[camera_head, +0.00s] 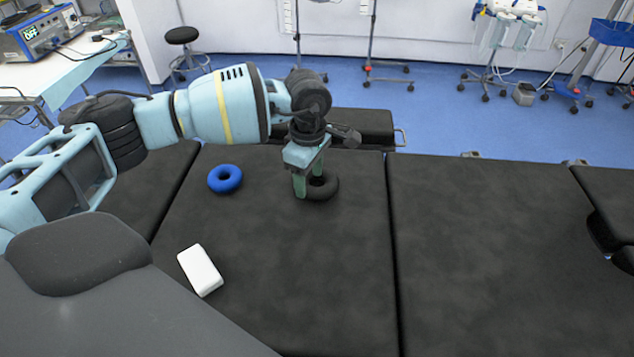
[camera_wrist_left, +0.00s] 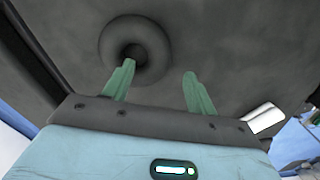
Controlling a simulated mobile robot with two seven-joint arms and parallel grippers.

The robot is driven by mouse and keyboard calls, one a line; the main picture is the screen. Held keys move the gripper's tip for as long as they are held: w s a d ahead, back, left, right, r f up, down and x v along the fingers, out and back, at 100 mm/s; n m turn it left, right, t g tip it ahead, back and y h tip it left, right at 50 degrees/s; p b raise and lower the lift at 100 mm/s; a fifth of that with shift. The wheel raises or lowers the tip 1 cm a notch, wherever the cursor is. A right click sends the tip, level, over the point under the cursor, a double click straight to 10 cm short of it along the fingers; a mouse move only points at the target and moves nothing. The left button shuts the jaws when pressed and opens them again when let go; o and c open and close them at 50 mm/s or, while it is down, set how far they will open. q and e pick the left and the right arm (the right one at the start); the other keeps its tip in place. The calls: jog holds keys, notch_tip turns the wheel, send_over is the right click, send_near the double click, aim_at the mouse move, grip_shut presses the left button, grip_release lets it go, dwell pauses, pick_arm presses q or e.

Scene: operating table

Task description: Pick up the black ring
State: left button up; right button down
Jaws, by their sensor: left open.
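The black ring (camera_head: 329,190) lies flat on the black operating table, partly hidden behind my left gripper's fingers in the head view. My left gripper (camera_head: 309,184) points down at the ring with its green fingers apart. In the left wrist view the ring (camera_wrist_left: 135,49) shows near the tip of the left-hand finger, while the other finger is off to its right. The open fingers (camera_wrist_left: 158,75) hold nothing between them. I cannot tell whether a finger touches the ring. My right gripper is not in view.
A blue ring (camera_head: 225,179) lies on the table left of the black ring. A white block (camera_head: 200,270) lies nearer the front left and also shows in the left wrist view (camera_wrist_left: 263,117). The table (camera_head: 300,270) is bare toward the front and right, with seams between its pads.

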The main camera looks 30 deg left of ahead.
aim_at(310, 188)
pick_arm(q)
notch_tip(310, 188, down, 4)
jog(key=shift+w+f, duration=0.1)
jog(key=shift+f, duration=0.05)
jog(key=c, duration=1.1)
jog(key=shift+r, duration=0.55)
notch_tip(310, 188, up, 2)
jog(key=shift+r, duration=0.2)
jog(key=s+a, duration=0.1)
jog(key=s, duration=0.4)
jog(key=s+a+r, duration=0.1)
jog(key=s, duration=0.4)
jog(key=s+a, duration=0.1)
jog(key=s, duration=0.4)
jog(key=shift+s+a+r+b, duration=0.2)
jog(key=shift+s+r+b, duration=0.05)
jog(key=shift+s+b, duration=0.1)
